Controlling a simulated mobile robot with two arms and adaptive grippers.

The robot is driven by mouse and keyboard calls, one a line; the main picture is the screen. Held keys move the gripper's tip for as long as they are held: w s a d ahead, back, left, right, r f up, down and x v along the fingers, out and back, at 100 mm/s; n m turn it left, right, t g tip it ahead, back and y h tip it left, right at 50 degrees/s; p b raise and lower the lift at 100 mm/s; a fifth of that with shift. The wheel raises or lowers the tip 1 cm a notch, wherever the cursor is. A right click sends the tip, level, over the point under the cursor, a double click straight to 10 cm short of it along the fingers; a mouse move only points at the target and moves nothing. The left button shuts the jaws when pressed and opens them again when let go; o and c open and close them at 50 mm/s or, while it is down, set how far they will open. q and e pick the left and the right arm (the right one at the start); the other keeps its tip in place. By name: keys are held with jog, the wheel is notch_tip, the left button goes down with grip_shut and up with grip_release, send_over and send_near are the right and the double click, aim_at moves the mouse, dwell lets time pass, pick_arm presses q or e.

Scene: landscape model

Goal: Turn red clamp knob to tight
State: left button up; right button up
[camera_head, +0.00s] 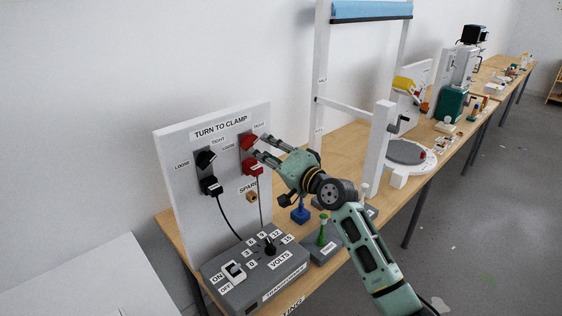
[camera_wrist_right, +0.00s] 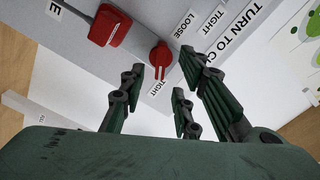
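The red clamp knob (camera_head: 249,142) is at the upper right of the upright panel (camera_head: 225,190) marked TURN TO CLAMP. In the right wrist view the knob (camera_wrist_right: 161,56) is round with a pale line pointing down the picture, towards a TIGHT label (camera_wrist_right: 155,89). A LOOSE label (camera_wrist_right: 184,24) lies on its other side. My right gripper (camera_head: 261,146) is at the panel, its fingertips close to the knob. In the wrist view the fingers (camera_wrist_right: 161,66) are spread, with the knob between and beyond them; contact cannot be told. My left gripper is out of view.
A red clamp block (camera_head: 251,168) sits below the knob, with a cable. A black knob (camera_head: 205,159) and black block (camera_head: 211,186) are to the left. A grey VOLTS box (camera_head: 255,273) stands before the panel. Blue (camera_head: 300,212) and green (camera_head: 321,236) pieces stand under my arm.

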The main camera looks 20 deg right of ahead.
jog(key=v, duration=0.7)
jog(key=shift+s, duration=0.2)
